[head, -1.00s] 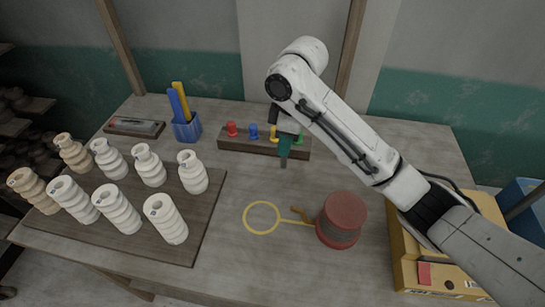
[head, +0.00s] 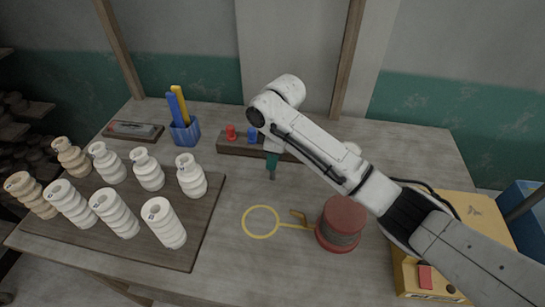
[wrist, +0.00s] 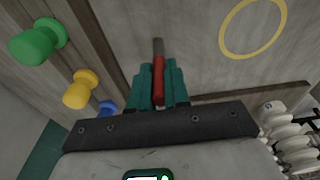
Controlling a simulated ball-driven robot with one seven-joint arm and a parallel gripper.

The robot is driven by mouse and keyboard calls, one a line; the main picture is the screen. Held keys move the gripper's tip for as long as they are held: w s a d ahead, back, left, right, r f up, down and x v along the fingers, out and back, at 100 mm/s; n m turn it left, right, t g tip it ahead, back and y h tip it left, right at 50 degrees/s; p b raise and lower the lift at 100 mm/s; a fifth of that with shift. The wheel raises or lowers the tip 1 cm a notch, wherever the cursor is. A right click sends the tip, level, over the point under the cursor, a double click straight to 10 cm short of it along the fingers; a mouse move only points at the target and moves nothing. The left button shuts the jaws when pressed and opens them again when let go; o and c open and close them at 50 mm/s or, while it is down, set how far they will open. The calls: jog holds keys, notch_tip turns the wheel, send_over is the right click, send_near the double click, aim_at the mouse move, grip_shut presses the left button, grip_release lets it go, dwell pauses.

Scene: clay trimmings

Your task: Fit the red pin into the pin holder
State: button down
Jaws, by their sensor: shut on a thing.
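My gripper (head: 272,164) is shut on a slim red pin (wrist: 158,82) with a grey end, held between the teal fingers in the wrist view. In the head view only the pin's end (head: 272,176) shows, pointing down in front of the wooden rack. It looks clear of the table. A blue cup (head: 186,134), which looks like the pin holder, stands upright left of the rack and apart from my gripper. A blue stick (head: 178,108) and a yellow stick (head: 183,98) stand in it. Its openings are too small to make out.
The wooden rack (head: 226,149) carries red (head: 231,132) and blue (head: 252,135) knobs; green (wrist: 37,41) and yellow (wrist: 80,89) ones show in the wrist view. Pale ribbed bottles stand on a board (head: 200,228) at left. A yellow ring (head: 261,207) and red spool (head: 342,222) lie in front.

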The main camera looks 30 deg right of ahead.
jog(key=shift+f, duration=0.15)
jog(key=c, duration=1.1)
grip_release()
